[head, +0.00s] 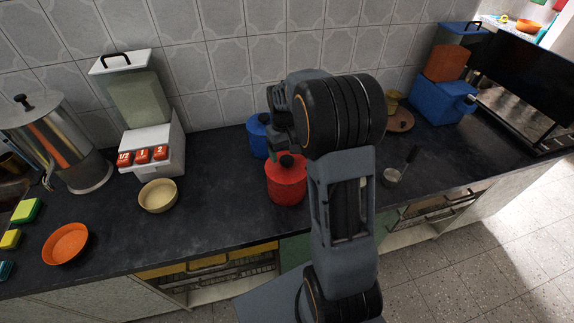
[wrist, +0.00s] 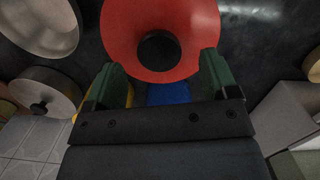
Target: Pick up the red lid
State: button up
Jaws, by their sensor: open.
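The red lid (head: 287,166) sits on a red canister (head: 287,188) on the dark counter, with a black knob (head: 287,160) on top. In the wrist view the red lid (wrist: 128,30) fills the top middle, with its dark knob (wrist: 158,50) near its lower edge. My gripper (wrist: 161,68) is open, its two green fingers apart on either side of the knob's line. The knob appears roughly level with the fingertips in the picture; I cannot tell the height gap. Nothing is held. In the head view my wrist and arm hide most of the gripper (head: 279,134).
A blue canister (head: 258,136) stands close behind the red one. A white dispenser (head: 155,145), a cream bowl (head: 158,196) and an orange bowl (head: 65,244) are to the left.

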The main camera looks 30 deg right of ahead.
aim_at(287, 159)
jog(key=shift+s+f+p, duration=0.15)
jog(key=shift+f, duration=0.85)
jog(key=shift+s+f+p, duration=0.1)
jog(key=shift+f+p, duration=0.05)
jog(key=shift+f, duration=0.85)
jog(key=c, duration=1)
